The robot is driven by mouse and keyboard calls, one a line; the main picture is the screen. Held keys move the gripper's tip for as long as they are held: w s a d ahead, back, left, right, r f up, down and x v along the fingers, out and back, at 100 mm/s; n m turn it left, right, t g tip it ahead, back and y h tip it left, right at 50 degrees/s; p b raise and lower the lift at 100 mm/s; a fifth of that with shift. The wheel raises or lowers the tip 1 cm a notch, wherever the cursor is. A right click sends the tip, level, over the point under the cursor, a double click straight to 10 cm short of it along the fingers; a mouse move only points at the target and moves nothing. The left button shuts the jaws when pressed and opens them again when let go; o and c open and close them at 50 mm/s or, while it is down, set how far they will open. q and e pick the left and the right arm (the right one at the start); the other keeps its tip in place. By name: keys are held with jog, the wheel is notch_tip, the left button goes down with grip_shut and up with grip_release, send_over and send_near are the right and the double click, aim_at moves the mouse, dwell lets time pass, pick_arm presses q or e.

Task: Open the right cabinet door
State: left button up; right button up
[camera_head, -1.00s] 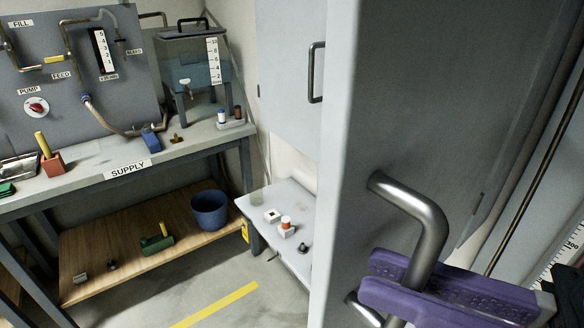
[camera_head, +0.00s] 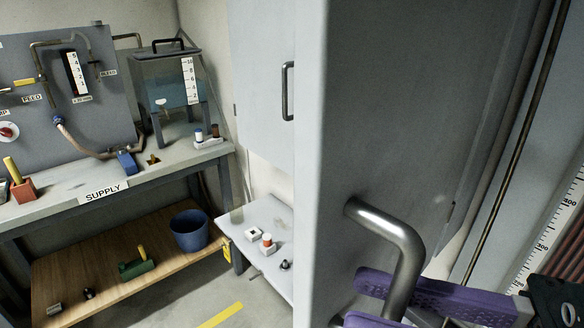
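The right cabinet door (camera_head: 385,120) is the large grey panel in the foreground. It stands swung out toward me, its near edge upright and its outer face to the right. Its bent metal handle (camera_head: 405,255) sticks out from that face. My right gripper (camera_head: 395,302) has purple fingers, one behind the handle bar and one in front of it, partly cut off by the bottom edge. The fingers look spread apart around the bar; whether they touch it I cannot tell. My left gripper is not in view. The door hides the cabinet's inside.
The left cabinet door (camera_head: 262,80) with its own handle (camera_head: 287,92) is behind. A supply bench (camera_head: 120,190) with a tank (camera_head: 170,80) and a blue bucket (camera_head: 190,232) stand at left. A low white table (camera_head: 245,222) holds small parts. Pipes and a scale (camera_head: 545,235) are at right.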

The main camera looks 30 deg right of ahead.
jog(key=v, duration=0.9)
jog(key=shift+s+d+p, duration=0.25)
jog(key=shift+p, duration=0.1)
jog(key=w+a+f+m+g+h, duration=0.1)
jog(key=w+f+m+g+h, duration=0.3)
jog(key=w+f+h, duration=0.45)
jog(key=s+a+m+g+h, duration=0.2)
jog(key=s+g+h, duration=0.1)
jog(key=s+g, duration=0.25)
notch_tip(320, 180, up, 31)
jog(key=p, duration=3.2)
jog(key=shift+d, duration=0.15)
